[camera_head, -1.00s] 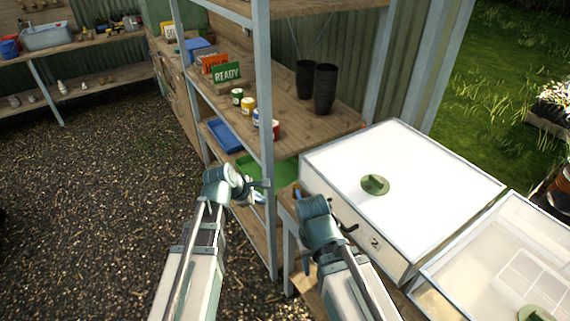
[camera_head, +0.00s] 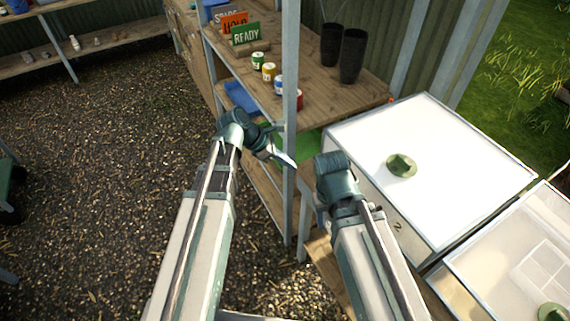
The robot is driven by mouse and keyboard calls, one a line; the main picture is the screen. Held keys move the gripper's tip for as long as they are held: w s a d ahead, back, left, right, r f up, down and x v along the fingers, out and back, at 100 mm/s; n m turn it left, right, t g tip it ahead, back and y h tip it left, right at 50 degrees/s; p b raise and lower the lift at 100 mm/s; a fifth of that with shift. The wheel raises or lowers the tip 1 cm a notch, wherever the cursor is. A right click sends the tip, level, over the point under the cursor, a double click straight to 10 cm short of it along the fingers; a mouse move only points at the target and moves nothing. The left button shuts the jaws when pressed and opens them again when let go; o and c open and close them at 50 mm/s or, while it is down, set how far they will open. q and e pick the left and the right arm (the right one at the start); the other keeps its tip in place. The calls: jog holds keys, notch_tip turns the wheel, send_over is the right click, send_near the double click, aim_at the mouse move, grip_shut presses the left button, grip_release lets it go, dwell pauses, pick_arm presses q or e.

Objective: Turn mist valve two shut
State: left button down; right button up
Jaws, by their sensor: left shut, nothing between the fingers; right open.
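A white-topped box (camera_head: 440,130) with a "2" on its front stands at the right, with a round green knob (camera_head: 401,165) on its lid. The valve of box two cannot be made out; the box front is partly hidden behind my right arm.
A metal shelf post (camera_head: 290,90) stands close to my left gripper. The shelf holds a green READY sign (camera_head: 246,34), small tins and black pots (camera_head: 352,56). A second clear-lidded box (camera_head: 510,255) is at lower right. Gravel floor at left is mostly free.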

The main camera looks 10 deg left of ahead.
pick_arm(q)
jog(key=w+d+f+b, duration=0.1)
jog(key=d+f+b, duration=0.2)
jog(key=d+f, duration=0.2)
jog(key=shift+w+d+b, duration=0.4)
jog(key=shift+d, duration=0.65)
jog(key=d+n+t, duration=0.2)
jog(key=n, duration=0.1)
jog(key=shift+s+d+y, duration=0.2)
jog(key=shift+d+y, duration=0.05)
jog(key=shift+y, duration=0.15)
jog(key=shift+w+a, duration=0.1)
jog(key=shift+a, duration=0.05)
